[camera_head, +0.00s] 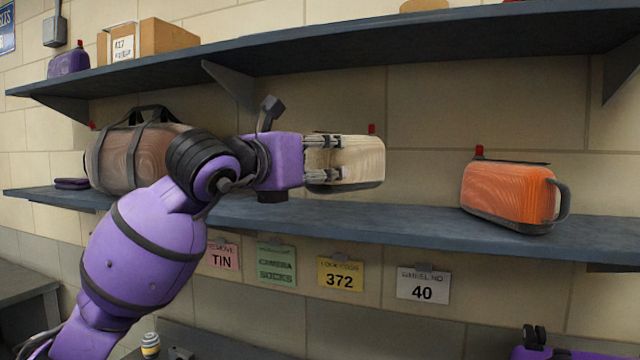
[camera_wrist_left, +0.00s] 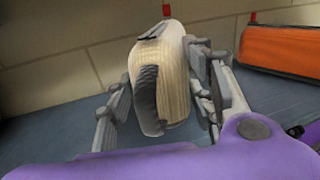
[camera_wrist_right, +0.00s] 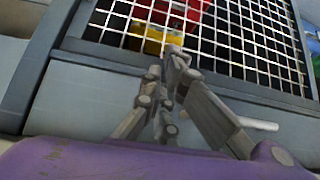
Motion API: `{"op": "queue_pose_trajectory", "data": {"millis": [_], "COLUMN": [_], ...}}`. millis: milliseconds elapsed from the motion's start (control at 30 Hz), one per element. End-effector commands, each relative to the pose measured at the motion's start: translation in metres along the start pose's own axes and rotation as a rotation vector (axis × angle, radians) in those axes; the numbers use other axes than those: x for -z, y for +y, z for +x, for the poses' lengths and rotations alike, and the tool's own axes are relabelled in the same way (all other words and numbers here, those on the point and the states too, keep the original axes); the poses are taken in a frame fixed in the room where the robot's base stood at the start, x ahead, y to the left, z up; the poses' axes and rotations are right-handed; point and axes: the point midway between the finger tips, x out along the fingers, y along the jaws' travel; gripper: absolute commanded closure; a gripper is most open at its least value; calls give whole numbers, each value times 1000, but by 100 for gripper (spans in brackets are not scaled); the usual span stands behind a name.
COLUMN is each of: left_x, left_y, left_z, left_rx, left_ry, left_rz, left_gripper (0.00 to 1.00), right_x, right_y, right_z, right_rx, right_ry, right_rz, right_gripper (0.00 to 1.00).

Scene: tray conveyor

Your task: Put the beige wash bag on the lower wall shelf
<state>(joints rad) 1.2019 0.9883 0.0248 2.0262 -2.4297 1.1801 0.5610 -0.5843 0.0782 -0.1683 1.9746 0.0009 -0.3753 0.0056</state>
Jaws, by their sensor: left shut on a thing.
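The beige wash bag (camera_head: 362,160) has a ribbed side and a grey strap, which shows in the left wrist view (camera_wrist_left: 172,75). My left gripper (camera_head: 325,160) is shut on it, with one finger on each side. The bag is upright at the lower wall shelf (camera_head: 370,222), near the wall; I cannot tell whether its underside touches the shelf. My right gripper (camera_wrist_right: 172,65) is shut and empty, far from the bag, by a wire mesh panel.
On the lower shelf, an orange bag (camera_head: 505,193) stands to the right and a brown duffel bag (camera_head: 110,160) to the left. The upper shelf (camera_head: 350,45) hangs above. Bare shelf lies between the beige and orange bags. The mesh (camera_wrist_right: 240,45) covers red and yellow things.

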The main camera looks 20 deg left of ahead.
Motion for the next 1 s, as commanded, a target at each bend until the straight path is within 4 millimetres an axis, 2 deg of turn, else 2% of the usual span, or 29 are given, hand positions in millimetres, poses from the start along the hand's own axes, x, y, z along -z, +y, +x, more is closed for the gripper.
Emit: {"op": "queue_pose_trajectory", "data": {"millis": [267, 433, 700, 733, 867, 1000], "left_x": [18, 39, 45, 48, 48, 48], "left_y": [2, 4, 4, 4, 4, 4], "left_z": [16, 13, 14, 14, 14, 14], "left_rx": [2, 0, 0, 0, 0, 0], "left_ry": [-4, -6, -7, -2, -1, -1], "left_rz": [-1, 1, 0, 0, 0, -1], "left_gripper": [100, 100, 100, 50, 33, 31], "right_x": [4, 12, 7, 6, 4, 4], "right_y": [0, 0, -1, -1, 0, 0], "right_z": [0, -3, -3, -4, -4, -4], "right_rx": [1, 2, 7, 7, 6, 6], "right_ry": [7, 17, 5, 3, 0, 0], "right_rz": [0, -1, -7, -7, -9, -9], "right_gripper": [100, 100, 100, 100, 100, 100]}}
